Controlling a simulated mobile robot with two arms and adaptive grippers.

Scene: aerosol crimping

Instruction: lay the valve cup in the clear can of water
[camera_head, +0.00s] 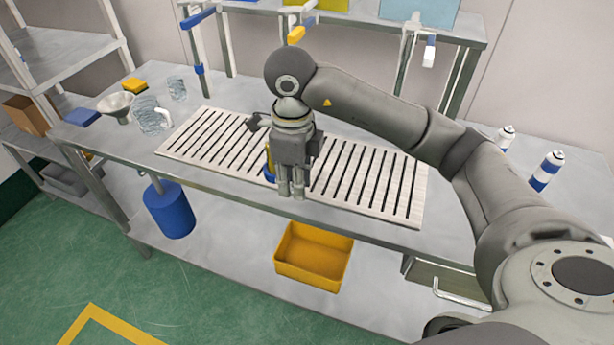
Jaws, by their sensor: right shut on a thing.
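My right gripper (291,191) points down over the front part of the slatted rack. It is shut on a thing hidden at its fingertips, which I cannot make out. No valve cup can be told apart in this view. Two clear vessels stand at the back left of the bench, well to the left of the gripper: a larger one (150,117) and a smaller one (177,88). I cannot tell which is the can of water, or see the water level. My left gripper is not in view.
The slatted rack (200,135) lies on the steel bench (102,143). A blue and yellow thing (268,170) is partly hidden behind my gripper. A metal bowl (116,105) stands beside the larger vessel. Two blue-and-white cans (546,171) (505,138) stand at right. An overhead shelf (375,26) crosses behind.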

